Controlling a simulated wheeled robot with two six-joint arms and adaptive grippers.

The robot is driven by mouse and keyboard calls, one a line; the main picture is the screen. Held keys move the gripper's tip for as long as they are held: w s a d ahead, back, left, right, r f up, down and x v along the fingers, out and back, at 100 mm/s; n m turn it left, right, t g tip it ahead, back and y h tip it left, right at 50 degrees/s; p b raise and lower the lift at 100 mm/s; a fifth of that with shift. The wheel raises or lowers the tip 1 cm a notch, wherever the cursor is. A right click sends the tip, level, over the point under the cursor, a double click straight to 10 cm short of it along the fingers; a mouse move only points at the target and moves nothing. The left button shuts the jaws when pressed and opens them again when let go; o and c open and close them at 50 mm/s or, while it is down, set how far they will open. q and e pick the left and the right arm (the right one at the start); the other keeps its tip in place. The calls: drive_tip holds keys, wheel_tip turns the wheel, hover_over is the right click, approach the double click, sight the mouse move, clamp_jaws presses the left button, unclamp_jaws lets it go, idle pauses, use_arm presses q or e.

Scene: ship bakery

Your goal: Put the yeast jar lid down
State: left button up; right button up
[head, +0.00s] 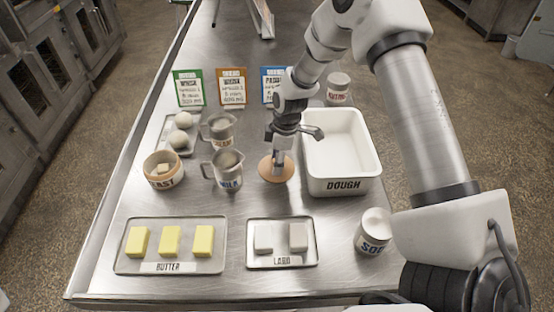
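The yeast jar (163,178) is a round white-and-tan pot at the left of the steel table, uncovered, with pale cubes inside. A flat round tan lid (287,173) is near the table's middle, left of the dough tub, and appears to lie flat on the steel. My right gripper (277,158) points down at the lid from above, its tip over the lid's centre. The gripper covers the middle of the lid, so its grip there is unclear. My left gripper is out of view.
The white dough tub (342,186) stands close right of the lid. Milk pitcher (228,172) and another pitcher (219,132) stand left. Butter tray (169,268), lard tray (282,264) and soda jar (372,232) are in front. Recipe cards (232,88) stand behind.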

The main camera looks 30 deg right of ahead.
drive_tip(key=shift+r, duration=0.1)
drive_tip(key=shift+w+r, duration=0.1)
drive_tip(key=shift+r, duration=0.1)
wheel_tip(320, 180, up, 12)
drive_tip(key=d+b, duration=0.1)
drive_tip(key=b, duration=0.1)
drive_tip(key=shift+s+d+f+b, duration=0.2)
drive_tip(key=shift+s+d+b, duration=0.15)
drive_tip(key=shift+b, duration=0.05)
